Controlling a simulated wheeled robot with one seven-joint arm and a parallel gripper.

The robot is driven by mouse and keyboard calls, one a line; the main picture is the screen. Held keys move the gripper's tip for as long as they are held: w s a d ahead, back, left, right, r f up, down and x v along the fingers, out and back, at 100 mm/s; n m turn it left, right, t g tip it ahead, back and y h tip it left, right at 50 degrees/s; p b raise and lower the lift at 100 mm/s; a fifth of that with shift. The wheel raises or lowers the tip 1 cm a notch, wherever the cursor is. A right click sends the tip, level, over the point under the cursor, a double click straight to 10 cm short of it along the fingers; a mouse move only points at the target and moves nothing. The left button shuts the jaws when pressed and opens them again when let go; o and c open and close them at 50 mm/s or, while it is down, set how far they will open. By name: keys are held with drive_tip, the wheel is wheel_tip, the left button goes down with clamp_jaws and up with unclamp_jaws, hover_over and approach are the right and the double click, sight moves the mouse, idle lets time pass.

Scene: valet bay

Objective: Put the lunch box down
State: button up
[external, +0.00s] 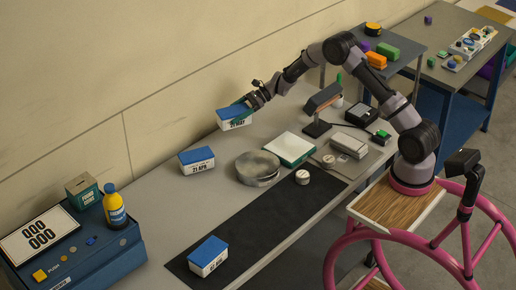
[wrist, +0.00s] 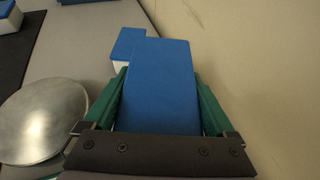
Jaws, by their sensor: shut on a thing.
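My gripper (external: 246,102) is shut on a white lunch box with a blue lid (external: 235,118); the box's front label seems to read "21 MAY". The box is at the back of the grey counter, near the wall; how high it is above the counter I cannot tell. In the wrist view its blue lid (wrist: 158,85) lies between the green fingers. A similar box marked "21 APR" (external: 197,162) stands on the counter to the left; it shows partly hidden beyond the held box in the wrist view (wrist: 127,45).
Another blue-lidded box (external: 208,257) stands on the black mat (external: 255,222). A round metal tin (external: 257,170) and a white-topped green box (external: 290,149) are on the counter. A yellow bottle (external: 115,208) stands at the left. Bare counter (external: 160,213) lies left of the mat.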

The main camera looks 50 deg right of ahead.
drive_tip(key=f, duration=0.5)
drive_tip(key=shift+w+d+f, duration=0.15)
drive_tip(key=shift+d, duration=0.2)
drive_tip(key=shift+f, duration=2.3)
drive_tip(key=o, duration=1.5)
drive_tip(key=shift+f, duration=0.15)
